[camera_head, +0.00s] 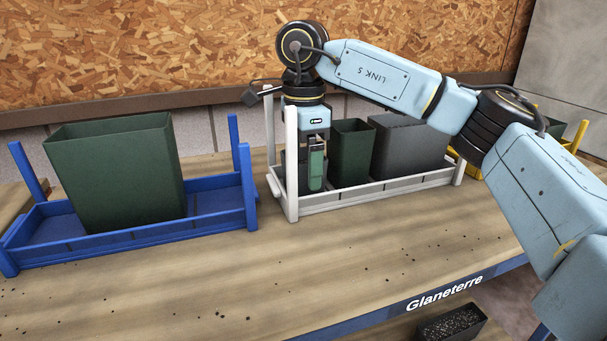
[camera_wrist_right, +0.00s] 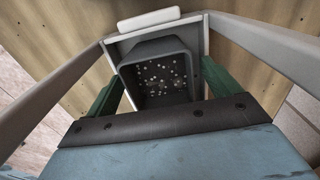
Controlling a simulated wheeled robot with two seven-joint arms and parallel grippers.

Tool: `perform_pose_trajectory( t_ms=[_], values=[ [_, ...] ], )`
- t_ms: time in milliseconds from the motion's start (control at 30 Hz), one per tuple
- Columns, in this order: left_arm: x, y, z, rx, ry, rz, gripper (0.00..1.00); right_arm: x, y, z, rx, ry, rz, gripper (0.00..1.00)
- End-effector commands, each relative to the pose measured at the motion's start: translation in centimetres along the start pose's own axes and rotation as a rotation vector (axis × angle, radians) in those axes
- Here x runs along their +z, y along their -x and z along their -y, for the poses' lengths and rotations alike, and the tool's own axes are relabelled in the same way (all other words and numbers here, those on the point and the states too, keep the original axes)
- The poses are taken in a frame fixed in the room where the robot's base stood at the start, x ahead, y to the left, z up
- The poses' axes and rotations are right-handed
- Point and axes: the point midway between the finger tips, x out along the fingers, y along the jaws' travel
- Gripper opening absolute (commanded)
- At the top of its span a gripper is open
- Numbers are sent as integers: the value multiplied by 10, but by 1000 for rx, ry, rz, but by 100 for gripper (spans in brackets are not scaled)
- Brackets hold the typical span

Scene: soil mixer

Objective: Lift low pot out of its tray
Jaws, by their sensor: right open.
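The low pot (camera_wrist_right: 160,72) is dark grey and holds pale specks in the right wrist view. It stands at the end of a white tray (camera_head: 345,198), which also shows in the wrist view (camera_wrist_right: 200,38). In the head view my right gripper mostly hides this pot. My right gripper (camera_head: 315,178) points down at the left end of the white tray. In the wrist view its green fingers (camera_wrist_right: 162,82) are open, one on each side of the pot. I cannot tell whether they touch its walls. My left gripper is out of view.
In the white tray, a tall green pot (camera_head: 350,153) and a wide dark grey pot (camera_head: 408,147) stand right of the gripper. A blue tray (camera_head: 130,238) with a large green pot (camera_head: 118,172) is at left. The front of the bench (camera_head: 250,285) is clear apart from crumbs.

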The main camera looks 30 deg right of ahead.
Motion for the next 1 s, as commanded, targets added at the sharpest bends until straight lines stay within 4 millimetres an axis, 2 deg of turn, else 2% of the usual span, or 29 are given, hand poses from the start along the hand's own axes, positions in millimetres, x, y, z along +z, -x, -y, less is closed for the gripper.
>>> perform_pose_trajectory(
  t_ms=[267,633,1000],
  values=[
    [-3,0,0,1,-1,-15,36,0,-1,0,-1,0,0,89],
    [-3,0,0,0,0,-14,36,0,-1,0,-1,0,1,40],
    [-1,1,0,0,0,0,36,0,3,0,-2,1,1,39]
  ],
)
